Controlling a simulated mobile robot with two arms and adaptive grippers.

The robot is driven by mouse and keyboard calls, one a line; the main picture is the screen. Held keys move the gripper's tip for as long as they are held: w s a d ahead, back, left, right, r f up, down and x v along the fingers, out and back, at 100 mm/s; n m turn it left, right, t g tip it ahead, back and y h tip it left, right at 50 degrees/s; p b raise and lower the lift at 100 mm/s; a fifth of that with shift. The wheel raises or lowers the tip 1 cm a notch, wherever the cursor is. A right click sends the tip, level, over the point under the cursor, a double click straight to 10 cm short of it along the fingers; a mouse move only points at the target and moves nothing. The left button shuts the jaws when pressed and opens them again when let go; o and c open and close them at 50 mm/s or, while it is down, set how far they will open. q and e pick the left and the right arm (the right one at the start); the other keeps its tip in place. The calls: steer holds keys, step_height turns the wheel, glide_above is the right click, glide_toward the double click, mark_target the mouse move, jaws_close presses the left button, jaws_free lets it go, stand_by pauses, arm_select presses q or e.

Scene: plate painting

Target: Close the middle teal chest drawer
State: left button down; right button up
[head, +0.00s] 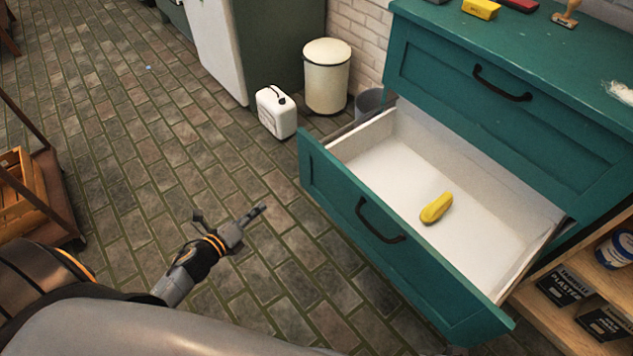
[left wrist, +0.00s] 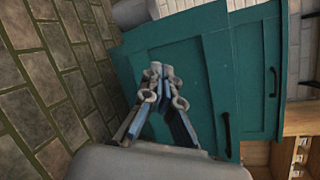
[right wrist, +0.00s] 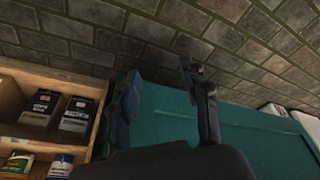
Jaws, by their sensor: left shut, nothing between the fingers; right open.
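The teal chest (head: 540,90) stands at the right in the head view. Its drawer below the closed top one, the middle drawer (head: 340,200), is pulled far out, with a dark handle (head: 378,222) on its front. A yellow object (head: 437,207) lies inside on the white bottom. My left gripper (head: 262,209) is shut and empty, left of the drawer front and apart from it. In the left wrist view its fingers (left wrist: 163,72) show before the teal drawer front (left wrist: 205,60). My right gripper (right wrist: 163,80) is open and empty, with teal furniture (right wrist: 255,135) beyond it; it is not visible in the head view.
A white canister (head: 276,112) and a cream bin (head: 326,78) stand on the floor beyond the drawer. Wooden shelves (head: 545,300) with boxes and cans stand at the lower right. A wooden crate (head: 22,190) is at the left. The brick floor between is clear.

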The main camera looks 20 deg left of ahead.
arm_select(q)
step_height(320, 180, up, 5)
steer(key=w+d+m+t+h+b, duration=0.1)
steer(key=w+d+m+h+b, duration=0.15)
steer(key=m, duration=0.55)
steer(key=m+h+b, duration=0.3)
steer(key=m, duration=0.3)
glide_toward(325, 158)
steer(key=x, duration=0.7)
steer(key=shift+p, duration=0.3)
arm_select(e)
steer(key=v, duration=0.8)
steer(key=shift+w+r+t, duration=0.2)
steer(key=shift+w+t, duration=0.05)
steer(key=shift+t, duration=0.15)
steer(key=shift+d, duration=0.15)
